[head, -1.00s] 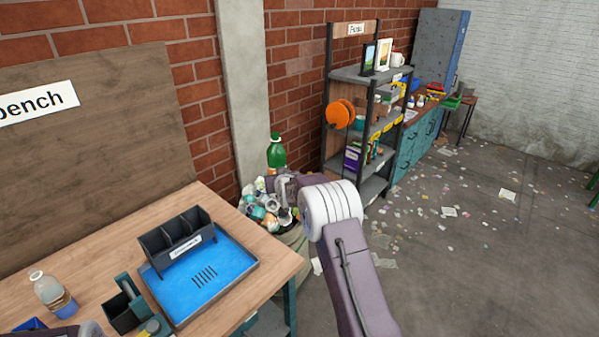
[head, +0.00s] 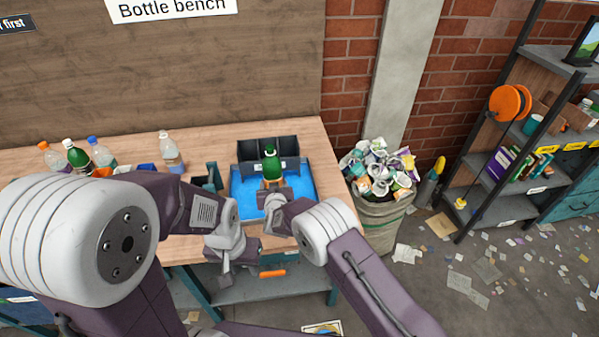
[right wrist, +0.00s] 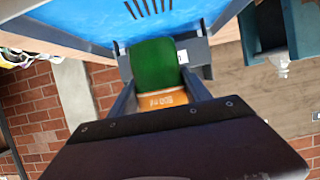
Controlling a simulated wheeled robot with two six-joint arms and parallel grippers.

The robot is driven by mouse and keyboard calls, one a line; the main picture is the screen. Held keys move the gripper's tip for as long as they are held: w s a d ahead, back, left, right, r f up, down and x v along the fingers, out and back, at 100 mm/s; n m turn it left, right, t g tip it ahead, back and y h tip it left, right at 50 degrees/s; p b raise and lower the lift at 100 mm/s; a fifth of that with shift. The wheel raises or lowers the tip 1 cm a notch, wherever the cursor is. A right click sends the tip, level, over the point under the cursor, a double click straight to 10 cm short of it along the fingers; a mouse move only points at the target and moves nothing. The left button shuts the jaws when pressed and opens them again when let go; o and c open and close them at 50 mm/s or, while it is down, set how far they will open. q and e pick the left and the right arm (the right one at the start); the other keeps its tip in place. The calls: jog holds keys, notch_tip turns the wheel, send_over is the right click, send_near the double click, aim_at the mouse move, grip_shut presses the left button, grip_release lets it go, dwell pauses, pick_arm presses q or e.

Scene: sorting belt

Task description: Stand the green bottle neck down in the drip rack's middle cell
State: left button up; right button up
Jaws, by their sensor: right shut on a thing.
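The green bottle (head: 270,168) is in my right gripper (head: 272,187), above the blue tray. It looks about upright, neck up, in the head view. In the right wrist view the green bottle (right wrist: 155,62), with an orange label band, is between the two fingers. The dark drip rack (head: 292,146) stands at the back of the blue tray (head: 306,184); the bottle covers part of its middle in the head view. My left gripper (head: 226,262) hangs near the bench's front edge, apart from the bottle; its finger gap is unclear.
A clear bottle (head: 171,155) stands left of the tray, and several more bottles stand further left. A dark green holder (head: 208,178) is beside the tray. A full waste sack (head: 382,215) is right of the bench (head: 318,150).

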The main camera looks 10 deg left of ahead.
aim_at(268, 149)
jog(key=shift+s+a, duration=0.2)
jog(key=shift+a, duration=0.05)
jog(key=shift+a+b, duration=0.15)
jog(key=shift+b, duration=0.2)
jog(key=s+a+r+m+t+y+b, duration=0.1)
jog(key=s+a+r+m+y+b, duration=0.1)
jog(key=a+r+m+y+b, duration=0.95)
jog(key=d+r+m+t+h+b, duration=0.1)
jog(key=d+m+t+h+b, duration=0.1)
jog(key=m+b, duration=0.5)
jog(key=w+d+r+m+t+h+b, duration=0.1)
jog(key=d+r+m+t+h+b, duration=0.1)
jog(key=d+m+b, duration=0.3)
jog(key=d+r+m+t+h+b, duration=0.1)
jog(key=d+m+t+h+b, duration=0.2)
jog(key=m+b, duration=0.7)
jog(key=shift+w+d+r+h+b, duration=0.2)
jog(key=shift+w+d+h+b, duration=0.15)
jog(key=shift+w+d+b, duration=0.1)
jog(key=shift+w+d+r+m+t+h, duration=0.1)
jog(key=shift+d+r+m+t+h, duration=0.2)
jog(key=shift+m, duration=0.35)
jog(key=shift+d+r+m+t+h, duration=0.1)
jog(key=shift+d+r+m+h, duration=0.1)
jog(key=shift+m+h, duration=0.3)
jog(key=shift+f, duration=0.1)
